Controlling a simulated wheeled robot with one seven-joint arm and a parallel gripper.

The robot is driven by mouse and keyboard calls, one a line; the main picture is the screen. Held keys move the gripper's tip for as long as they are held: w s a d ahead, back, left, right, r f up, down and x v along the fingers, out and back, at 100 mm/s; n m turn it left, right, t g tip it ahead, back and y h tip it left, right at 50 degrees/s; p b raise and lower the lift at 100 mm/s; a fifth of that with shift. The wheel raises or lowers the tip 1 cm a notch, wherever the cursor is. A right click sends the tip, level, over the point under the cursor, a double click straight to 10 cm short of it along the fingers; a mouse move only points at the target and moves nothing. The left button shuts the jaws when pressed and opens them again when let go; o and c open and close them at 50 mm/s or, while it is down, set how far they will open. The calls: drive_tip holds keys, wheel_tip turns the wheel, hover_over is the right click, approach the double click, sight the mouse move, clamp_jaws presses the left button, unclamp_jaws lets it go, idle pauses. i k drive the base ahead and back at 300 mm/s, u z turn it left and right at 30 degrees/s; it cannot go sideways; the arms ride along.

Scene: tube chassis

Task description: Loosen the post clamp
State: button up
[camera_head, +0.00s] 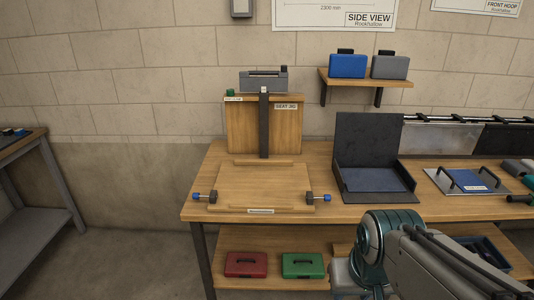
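A wooden jig labelled "SEAT JIG" (240,125) stands upright at the back of the workbench. A dark upright post (264,135) runs up its front, with a grey block (255,83) at the top. A small green knob (230,93) sits at the board's upper left corner. My arm reaches in at the lower right; my gripper is not visible.
An open dark case (369,133) stands right of the jig. Further right lies a tray with a blue pad (468,181). A red box (246,264) and a green box (302,265) are on the lower shelf. A wall shelf (365,84) holds blue and grey cases.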

sight(229, 92)
drive_tip(key=u, duration=0.4)
drive_tip(key=i, duration=1.6)
drive_tip(key=z, duration=0.35)
